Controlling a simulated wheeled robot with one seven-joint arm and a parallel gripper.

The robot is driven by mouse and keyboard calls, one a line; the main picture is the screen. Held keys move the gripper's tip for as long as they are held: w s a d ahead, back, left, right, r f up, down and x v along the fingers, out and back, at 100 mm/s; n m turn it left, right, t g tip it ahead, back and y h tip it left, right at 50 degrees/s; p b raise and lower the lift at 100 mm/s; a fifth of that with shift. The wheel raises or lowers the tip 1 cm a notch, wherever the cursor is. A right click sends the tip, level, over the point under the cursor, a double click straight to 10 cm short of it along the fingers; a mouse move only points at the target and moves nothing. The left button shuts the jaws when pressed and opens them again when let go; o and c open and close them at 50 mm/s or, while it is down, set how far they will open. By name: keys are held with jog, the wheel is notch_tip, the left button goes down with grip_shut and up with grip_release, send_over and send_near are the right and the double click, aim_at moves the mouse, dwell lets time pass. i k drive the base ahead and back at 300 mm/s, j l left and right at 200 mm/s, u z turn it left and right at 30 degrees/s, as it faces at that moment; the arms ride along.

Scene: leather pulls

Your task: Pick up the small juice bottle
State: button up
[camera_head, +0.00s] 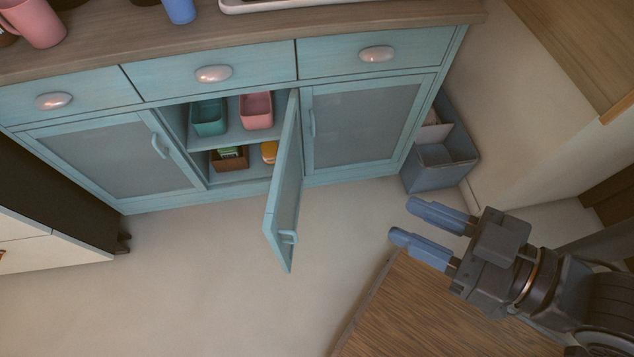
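A small yellow-orange item (269,151), possibly the juice bottle, stands on the lower shelf inside the middle compartment of the blue cabinet (240,180). The edge of the open cabinet door (284,190) is right beside it and hides part of it, so I cannot be sure what it is. My gripper (402,221) is at the lower right, well away from the cabinet. Its two blue fingers are apart and point left, with nothing between them.
The open door juts out over the floor. A teal bin (209,117) and a pink bin (256,111) sit on the upper shelf, a brown box (230,160) below. A grey-blue bin (446,163) stands right of the cabinet. A wooden surface (430,310) lies below my gripper. Floor (190,270) is clear.

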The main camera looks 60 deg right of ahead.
aim_at(268, 149)
jog(key=k+l, duration=0.25)
jog(key=l, duration=0.25)
jog(key=i+j+z, duration=0.1)
jog(key=j+z, duration=0.15)
jog(key=i+j+z, duration=0.1)
jog(key=j+z, duration=0.15)
jog(key=j, duration=0.15)
jog(key=i+j, duration=0.3)
jog(key=j, duration=0.15)
jog(key=i+j, duration=0.25)
jog(key=j, duration=0.25)
jog(key=i+j, duration=0.3)
jog(key=j, duration=0.15)
jog(key=i+j, duration=0.3)
jog(key=j, duration=0.15)
